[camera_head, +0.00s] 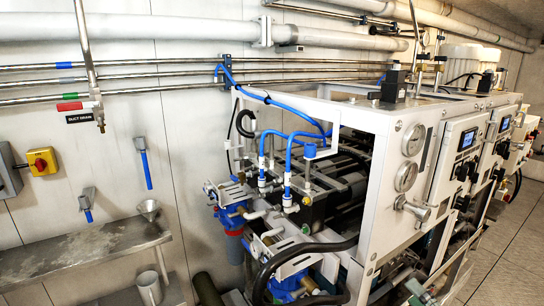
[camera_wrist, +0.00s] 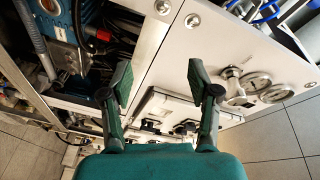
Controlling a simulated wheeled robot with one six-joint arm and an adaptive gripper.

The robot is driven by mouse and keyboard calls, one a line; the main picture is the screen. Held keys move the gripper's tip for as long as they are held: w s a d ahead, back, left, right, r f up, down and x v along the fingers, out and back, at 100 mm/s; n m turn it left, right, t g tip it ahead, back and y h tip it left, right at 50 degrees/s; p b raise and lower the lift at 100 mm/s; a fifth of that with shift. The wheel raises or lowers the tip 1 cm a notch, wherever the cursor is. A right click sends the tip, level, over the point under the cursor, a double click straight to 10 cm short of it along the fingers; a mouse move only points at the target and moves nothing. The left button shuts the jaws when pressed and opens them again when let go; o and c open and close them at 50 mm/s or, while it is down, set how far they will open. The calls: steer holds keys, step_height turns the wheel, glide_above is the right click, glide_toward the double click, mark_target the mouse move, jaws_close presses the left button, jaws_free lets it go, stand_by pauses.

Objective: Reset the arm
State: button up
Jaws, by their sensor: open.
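My gripper (camera_wrist: 160,85) shows in the wrist view with its two dark green fingers spread apart. It is open and nothing is between the fingers. Behind it is the white panel of the watermaker (camera_wrist: 180,60), seen at a tilt. In the head view the watermaker frame (camera_head: 340,113) stands at the centre and right. My gripper is not clearly seen in the head view; a small greenish piece shows at the bottom edge, and I cannot tell what it is.
Gauges (camera_head: 413,139) and a valve handle (camera_head: 412,209) stick out from the watermaker's front. Blue hoses (camera_head: 290,140) loop at its left end. A steel shelf (camera_head: 85,250) with a funnel (camera_head: 148,208) is on the left wall. Tiled floor (camera_head: 497,250) is clear at the right.

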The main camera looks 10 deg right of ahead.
steer(key=s+a+f+n+g+h, duration=0.1)
steer(key=s+a+f+h, duration=0.1)
steer(key=s+a+f, duration=0.55)
steer(key=s+a+f+g+h, duration=0.2)
steer(key=s+a+f, duration=0.25)
steer(key=f, duration=0.55)
steer(key=s+a+n+y, duration=0.1)
steer(key=s+a+n, duration=0.3)
steer(key=s, duration=0.6)
steer(key=s+a+r+n+y, duration=0.1)
steer(key=s+a+n, duration=0.4)
steer(key=s, duration=0.6)
steer(key=shift+n, duration=1.1)
